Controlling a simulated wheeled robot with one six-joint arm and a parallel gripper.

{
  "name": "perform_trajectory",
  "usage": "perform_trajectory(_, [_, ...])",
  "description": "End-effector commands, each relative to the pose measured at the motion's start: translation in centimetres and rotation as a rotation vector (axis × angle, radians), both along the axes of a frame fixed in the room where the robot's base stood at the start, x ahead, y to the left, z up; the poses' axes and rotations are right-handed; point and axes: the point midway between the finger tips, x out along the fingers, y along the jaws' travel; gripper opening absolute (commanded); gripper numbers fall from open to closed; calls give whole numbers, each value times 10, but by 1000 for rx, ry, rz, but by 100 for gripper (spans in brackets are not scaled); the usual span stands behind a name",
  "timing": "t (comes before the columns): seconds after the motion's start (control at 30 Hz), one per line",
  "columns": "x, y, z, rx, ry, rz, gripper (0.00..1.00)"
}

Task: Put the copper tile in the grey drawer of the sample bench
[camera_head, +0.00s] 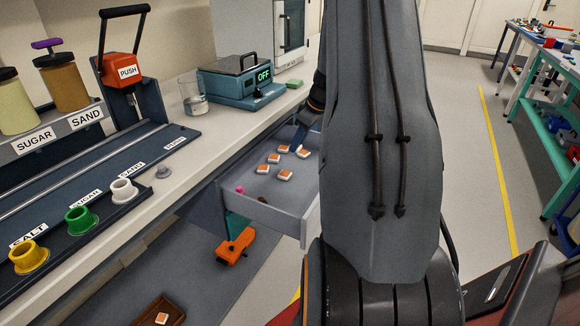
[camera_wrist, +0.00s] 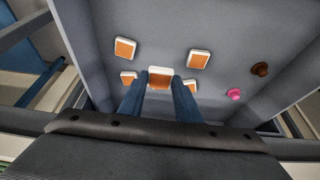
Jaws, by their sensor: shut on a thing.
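My gripper (camera_wrist: 160,88) is shut on a copper tile (camera_wrist: 160,74), a small white-edged square with a copper face. It holds the tile inside the open grey drawer (camera_head: 262,212); I cannot tell whether the tile touches the drawer floor. In the wrist view the drawer's grey floor (camera_wrist: 215,90) fills most of the picture. In the head view my arm hides the drawer's right part, and the gripper's blue fingers (camera_head: 300,138) show only partly. Several similar tiles lie loose in the drawer, such as one (camera_head: 285,175) near its front.
A pink piece (camera_wrist: 234,94) and a brown piece (camera_wrist: 260,69) also lie in the drawer. The bench top (camera_head: 215,125) above carries a scale (camera_head: 242,82) and a glass beaker (camera_head: 193,98). An orange clamp-like tool (camera_head: 235,247) is below the drawer. A brown tray (camera_head: 148,308) with one tile is lower left.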

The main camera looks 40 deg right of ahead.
Motion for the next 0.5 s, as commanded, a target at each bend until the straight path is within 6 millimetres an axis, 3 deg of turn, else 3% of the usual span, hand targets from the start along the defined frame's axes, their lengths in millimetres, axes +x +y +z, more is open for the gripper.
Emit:
perform_trajectory(0.1, [-1, 0, -20, 2, 2, 0, 9])
perform_trajectory(0.37, [0, 0, -40, 1, 0, 1, 9])
perform_trajectory(0.5, [0, 1, -60, 1, 2, 1, 9])
